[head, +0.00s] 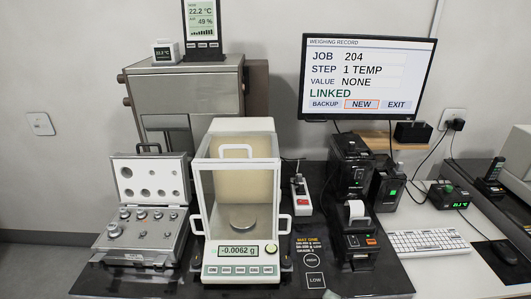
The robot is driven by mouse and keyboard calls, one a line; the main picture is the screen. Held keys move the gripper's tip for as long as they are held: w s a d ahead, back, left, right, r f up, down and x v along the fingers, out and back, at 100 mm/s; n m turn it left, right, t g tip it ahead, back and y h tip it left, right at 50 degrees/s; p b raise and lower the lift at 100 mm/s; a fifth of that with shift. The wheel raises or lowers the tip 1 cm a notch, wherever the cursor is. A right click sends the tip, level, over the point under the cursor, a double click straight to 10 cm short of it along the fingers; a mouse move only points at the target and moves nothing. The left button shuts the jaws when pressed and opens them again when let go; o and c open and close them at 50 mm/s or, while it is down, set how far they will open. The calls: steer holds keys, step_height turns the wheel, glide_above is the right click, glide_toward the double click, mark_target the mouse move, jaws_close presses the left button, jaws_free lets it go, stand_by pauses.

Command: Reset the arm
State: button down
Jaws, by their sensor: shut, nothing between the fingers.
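My arm and gripper are not in the head view. An analytical balance (240,270) with a glass draft shield stands on the black slab in the middle. Its display (240,251) reads -0.0062 g. A round metal pan (243,226) inside looks empty. The monitor (367,76) shows JOB 204, STEP 1 TEMP, VALUE NONE and LINKED, with NEW outlined in orange.
An open weight case (150,180) with several metal weights stands left of the balance. A printer (358,242), a keyboard (428,241) and a mouse (505,252) are to the right. A temperature display (201,22) reading 22.2 °C and 49 % stands on a grey cabinet (190,97) behind.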

steer(key=s+a+f+m+t+h, duration=0.1)
steer(key=s+a+f+m+h, duration=0.1)
steer(key=s+f+h, duration=0.7)
steer(key=s+d+f+h, duration=0.2)
steer(key=s+f, duration=0.4)
steer(key=s, duration=0.3)
steer(key=s+d+r+n+t+h, duration=0.2)
steer(key=s+r+n, duration=0.7)
steer(key=s+r, duration=0.5)
steer(key=s+t, duration=0.1)
steer(key=s, duration=0.3)
steer(key=shift+r+n+h, duration=0.2)
steer(key=shift+n+h, duration=0.1)
